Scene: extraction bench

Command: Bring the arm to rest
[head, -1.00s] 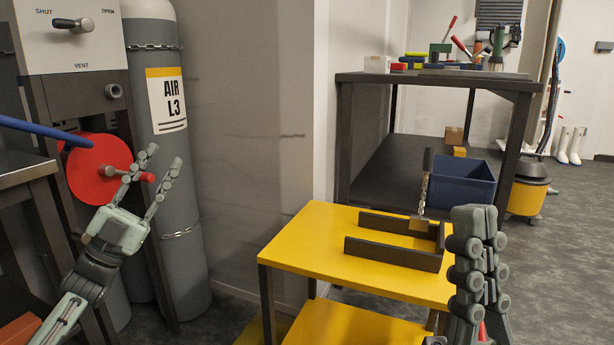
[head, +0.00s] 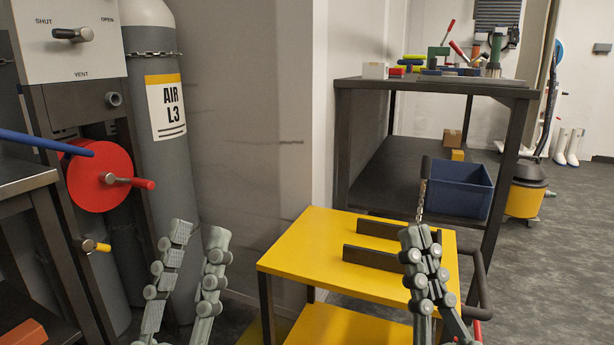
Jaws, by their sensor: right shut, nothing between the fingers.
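My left gripper (head: 198,232) is low in the head view, in front of the grey cylinder. Its two fingers point up and stand apart with nothing between them. It is clear of the red wheel (head: 88,180) and its red handle (head: 143,183). My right gripper (head: 422,232) is at the right of the yellow cart (head: 330,262), its fingers together and pointing up. It hides part of the cart's top and of the dark bracket there. Whether it touches the cart cannot be told.
The grey AIR L3 cylinder (head: 165,190) stands chained behind my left gripper. A blue bar (head: 45,142) reaches in from the left. A yellow-tipped lever (head: 95,246) sits below the wheel. A dark bench (head: 430,85) and blue bin (head: 458,188) stand behind the cart.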

